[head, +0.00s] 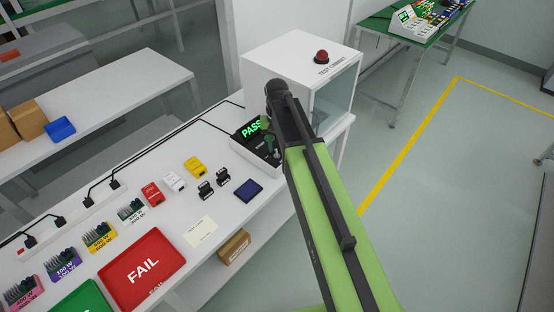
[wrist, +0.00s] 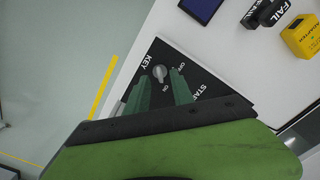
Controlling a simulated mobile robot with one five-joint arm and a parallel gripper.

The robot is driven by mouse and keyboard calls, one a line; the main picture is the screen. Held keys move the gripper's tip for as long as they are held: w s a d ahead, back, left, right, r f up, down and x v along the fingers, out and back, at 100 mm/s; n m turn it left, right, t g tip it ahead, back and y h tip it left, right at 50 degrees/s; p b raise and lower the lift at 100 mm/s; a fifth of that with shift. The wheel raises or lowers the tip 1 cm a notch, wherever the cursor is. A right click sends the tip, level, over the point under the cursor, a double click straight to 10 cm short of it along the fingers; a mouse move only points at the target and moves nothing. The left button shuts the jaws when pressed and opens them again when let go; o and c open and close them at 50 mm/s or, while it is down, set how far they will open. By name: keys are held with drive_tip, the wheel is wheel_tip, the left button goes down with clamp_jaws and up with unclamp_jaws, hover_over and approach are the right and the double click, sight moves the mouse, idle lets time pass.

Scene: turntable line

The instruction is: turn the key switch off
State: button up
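The key switch (wrist: 160,72) is a small silver knob on the black panel (wrist: 205,80). KEY, OFF and ON are printed around it. I cannot tell clearly which mark it points to. My gripper (wrist: 159,77) is open, with one green finger on each side of the knob; I cannot tell whether either touches it. In the head view my gripper (head: 268,138) is over the black test box (head: 245,142), whose display (head: 252,130) reads PASS in green. My arm hides part of the box and the key there.
A white test cabinet (head: 287,60) with a red button (head: 321,56) stands just behind the box. A red FAIL tray (head: 130,285), a dark blue pad (head: 248,190) and several small adapters lie on the white table. The floor at right is open.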

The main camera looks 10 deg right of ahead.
wheel_tip(320, 180, down, 2)
drive_tip(key=shift+f+b, duration=0.1)
drive_tip(key=shift+b, duration=0.4)
drive_tip(key=shift+c, duration=0.2)
clamp_jaws()
